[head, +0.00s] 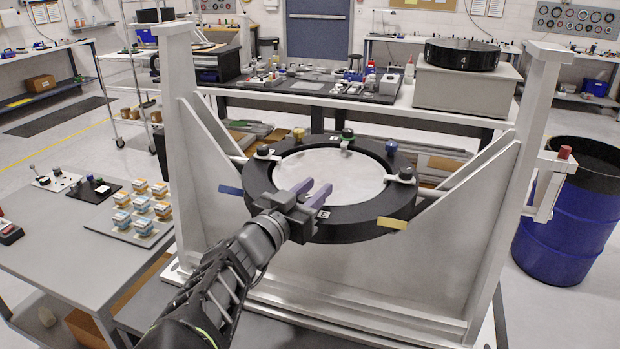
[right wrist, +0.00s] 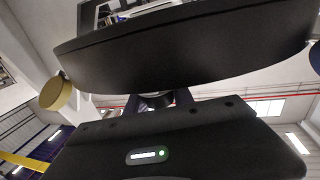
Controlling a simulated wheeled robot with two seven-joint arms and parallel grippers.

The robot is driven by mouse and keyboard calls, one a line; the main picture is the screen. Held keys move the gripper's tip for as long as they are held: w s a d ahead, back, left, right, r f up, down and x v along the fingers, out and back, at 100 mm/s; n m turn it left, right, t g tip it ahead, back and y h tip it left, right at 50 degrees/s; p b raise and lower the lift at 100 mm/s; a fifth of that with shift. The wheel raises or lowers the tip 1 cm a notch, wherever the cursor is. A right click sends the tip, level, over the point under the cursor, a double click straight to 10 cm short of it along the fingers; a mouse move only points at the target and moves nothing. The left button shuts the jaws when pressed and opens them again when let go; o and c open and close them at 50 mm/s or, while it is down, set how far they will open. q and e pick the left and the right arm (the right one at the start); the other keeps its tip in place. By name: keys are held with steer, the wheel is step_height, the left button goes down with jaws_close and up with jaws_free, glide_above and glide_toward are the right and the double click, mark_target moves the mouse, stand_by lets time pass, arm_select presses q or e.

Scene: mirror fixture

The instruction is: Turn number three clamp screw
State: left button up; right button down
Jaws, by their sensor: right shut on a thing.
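The black ring (head: 395,212) with a pale round mirror (head: 345,170) sits in the white fixture (head: 340,265). The left gripper is not in view.
White fixture uprights rise left (head: 182,90) and right (head: 530,110) of the ring. A grey side table (head: 65,240) holds small boxes at left. A blue barrel (head: 560,235) stands at right. A workbench (head: 310,97) with a black disc (head: 461,53) on a box is behind.

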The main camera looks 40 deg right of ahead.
steer(key=m+g+b, duration=0.2)
steer(key=g, duration=0.1)
steer(key=m+g+h+b, duration=0.1)
steer(key=shift+s+d+f, duration=0.15)
steer(key=shift+s+f, duration=0.15)
steer(key=shift+s, duration=0.05)
steer(key=shift+s+r+m+g+b, duration=0.1)
steer(key=shift+m+g+b, duration=0.3)
steer(key=shift+g, duration=0.5)
steer(key=shift+s+r+m+g, duration=0.15)
steer(key=shift+m+g, duration=0.35)
steer(key=shift+g, duration=0.3)
steer(key=shift+s+r+m+g+p, duration=0.15)
steer(key=shift+m+g+p, duration=0.2)
steer(key=shift+g, duration=0.25)
steer(key=shift+s+r+m+g+p, duration=0.15)
steer(key=shift+m+g+p, duration=0.1)
steer(key=shift+m+g, duration=0.3)
steer(key=shift+s+m+g+y+p, duration=0.15)
steer(key=shift+m+g+p, duration=0.35)
steer(key=shift+g, duration=0.3)
steer(key=shift+s+m+g+y+p, duration=0.15)
steer(key=shift+m+g+p, duration=0.25)
steer(key=shift+g+p, duration=0.3)
steer(key=shift+w, duration=0.1)
steer(key=c, duration=1.5)
jaws_free()
steer(key=o, duration=0.4)
steer(key=shift+f, duration=0.15)
